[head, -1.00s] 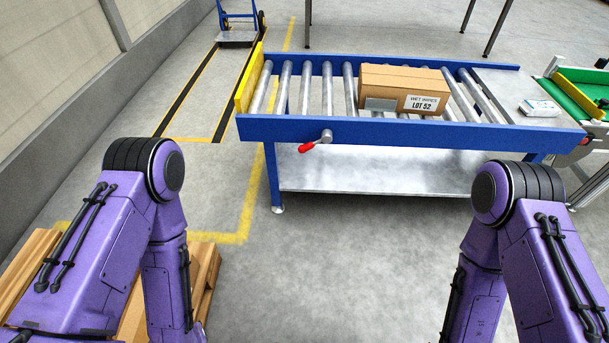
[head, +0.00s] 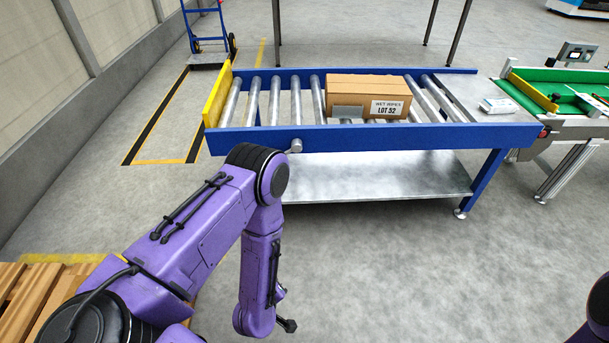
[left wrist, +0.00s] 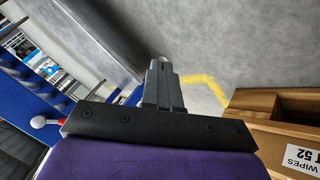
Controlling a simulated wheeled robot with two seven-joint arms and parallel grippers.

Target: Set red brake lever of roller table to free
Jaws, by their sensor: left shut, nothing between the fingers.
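The roller table (head: 400,137) has a blue frame and stands ahead of me. The grey hub (head: 296,146) of its brake lever sits on the front rail. In the head view my left arm hides the lever's red end. My left gripper (left wrist: 163,62) is shut and empty, pointing over bare floor and apart from the knob. In the head view the gripper is mostly hidden below the forearm. My right gripper is out of view.
A carton (head: 368,88) marked LOT 52 lies on the rollers, with a yellow end stop (head: 217,97) at left. A green conveyor (head: 560,76) stands at right, a blue hand truck (head: 208,40) behind. A wooden pallet (head: 40,300) is at lower left. Floor before the table is clear.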

